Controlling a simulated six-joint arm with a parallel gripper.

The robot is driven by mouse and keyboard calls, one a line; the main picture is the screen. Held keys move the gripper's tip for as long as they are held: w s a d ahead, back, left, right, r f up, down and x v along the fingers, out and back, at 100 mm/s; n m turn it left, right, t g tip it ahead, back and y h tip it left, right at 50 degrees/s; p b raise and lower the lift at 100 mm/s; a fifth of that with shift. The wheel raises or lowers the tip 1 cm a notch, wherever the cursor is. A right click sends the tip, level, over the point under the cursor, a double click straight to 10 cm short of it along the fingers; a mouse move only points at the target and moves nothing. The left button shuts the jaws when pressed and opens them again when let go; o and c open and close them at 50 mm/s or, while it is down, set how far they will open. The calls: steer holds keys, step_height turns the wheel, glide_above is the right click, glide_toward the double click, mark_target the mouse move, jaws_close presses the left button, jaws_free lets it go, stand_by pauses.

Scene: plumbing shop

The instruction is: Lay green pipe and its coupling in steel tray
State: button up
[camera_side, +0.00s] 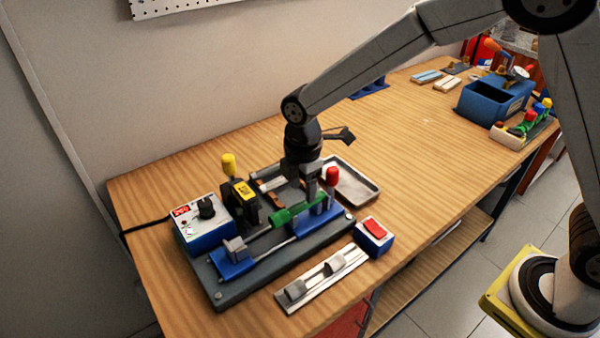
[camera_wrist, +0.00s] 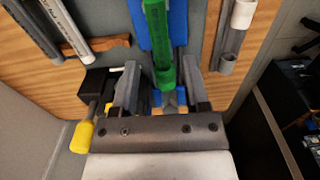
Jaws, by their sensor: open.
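The green pipe (camera_side: 303,208) lies level in the blue holder of the dark bench fixture, with a thicker green section, apparently the coupling (camera_side: 281,217), at its left end. In the wrist view the green pipe (camera_wrist: 158,42) runs down between my fingers. My gripper (camera_side: 312,192) points down over the pipe; in the wrist view my gripper (camera_wrist: 161,78) is open, one finger on each side of the green piece. I cannot tell whether either finger touches it. The steel tray (camera_side: 372,197) lies on the table just behind and right of the fixture; its visible part is empty.
A control box (camera_side: 205,228) with a black knob and a yellow-topped clamp (camera_side: 243,195) stand left of the pipe. A red-topped post (camera_side: 332,177) is close right. A red-button box (camera_side: 374,237) and a metal rail (camera_side: 322,279) lie in front. The table's right middle is clear.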

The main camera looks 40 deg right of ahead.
mark_target(303, 202)
steer(key=shift+f, duration=2.2)
jaws_close()
steer(key=shift+r, duration=3.7)
steer(key=shift+r, duration=0.1)
